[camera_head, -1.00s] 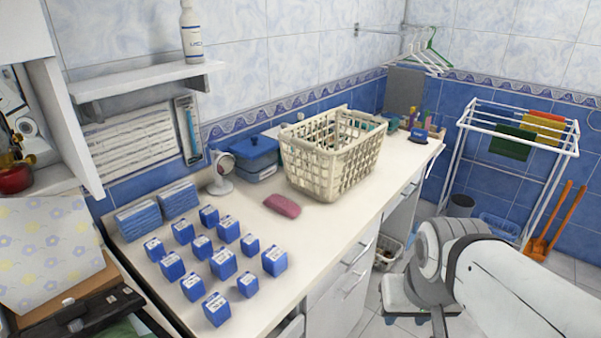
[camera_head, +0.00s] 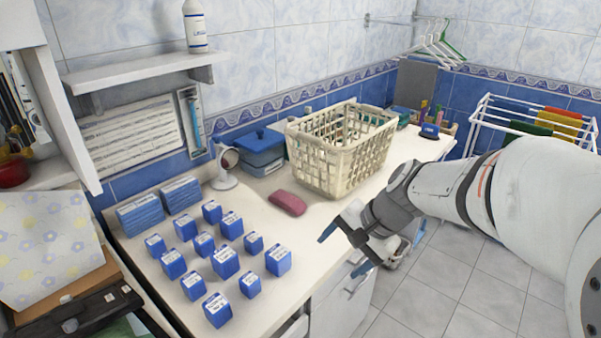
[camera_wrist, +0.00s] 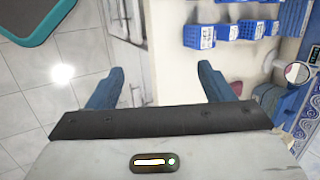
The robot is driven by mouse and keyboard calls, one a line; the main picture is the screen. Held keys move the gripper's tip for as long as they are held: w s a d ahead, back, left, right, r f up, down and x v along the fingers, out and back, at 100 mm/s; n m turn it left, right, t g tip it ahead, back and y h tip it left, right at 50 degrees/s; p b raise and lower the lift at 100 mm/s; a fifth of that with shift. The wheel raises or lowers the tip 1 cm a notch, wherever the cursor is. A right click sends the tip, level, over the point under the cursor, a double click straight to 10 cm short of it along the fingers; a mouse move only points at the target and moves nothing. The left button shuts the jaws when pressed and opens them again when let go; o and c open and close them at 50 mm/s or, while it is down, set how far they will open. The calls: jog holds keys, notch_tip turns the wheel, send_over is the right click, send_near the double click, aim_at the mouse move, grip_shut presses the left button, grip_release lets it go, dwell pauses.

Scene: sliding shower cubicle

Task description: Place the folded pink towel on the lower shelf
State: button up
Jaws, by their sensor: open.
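The folded pink towel (camera_head: 287,203) lies flat on the white counter, in front of the cream basket. In the wrist view a small pink patch of it (camera_wrist: 237,88) shows just beside the right finger. My gripper (camera_head: 343,252) is open and empty near the counter's front edge, to the right of and nearer than the towel, not touching it. Both spread blue fingers show in the wrist view (camera_wrist: 161,80). A white wall shelf (camera_head: 140,72) at the upper left carries a white bottle; no other wall shelf shows above or below it.
Several blue boxes (camera_head: 225,261) stand left of the towel on the counter (camera_head: 300,240). A round mirror (camera_head: 226,165), a blue lidded container (camera_head: 262,150) and the cream basket (camera_head: 345,150) stand behind it. A drying rack (camera_head: 485,115) is at the right.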

jog(key=w+a+f+m+y, duration=0.2)
jog(key=w+a+m+y, duration=0.15)
jog(key=w, duration=0.45)
jog(key=m+t+y+b, duration=0.15)
jog(key=m+t, duration=0.45)
jog(key=m, duration=0.9)
send_near(301, 206)
jog(key=w+a+f, duration=0.2)
jog(key=w, duration=0.1)
jog(key=shift+f, duration=0.35)
jog(key=shift+w+a+f, duration=0.15)
jog(key=shift+w+a, duration=0.05)
jog(key=shift+a, duration=0.1)
jog(key=w+a, duration=0.1)
jog(key=w+a+f+p, duration=0.1)
jog(key=a, duration=0.1)
jog(key=w+a+p, duration=0.1)
jog(key=a, duration=0.1)
jog(key=shift+a+f, duration=0.2)
jog(key=shift+w+a+f, duration=0.2)
jog(key=shift+c, duration=0.3)
jog(key=c, duration=1.1)
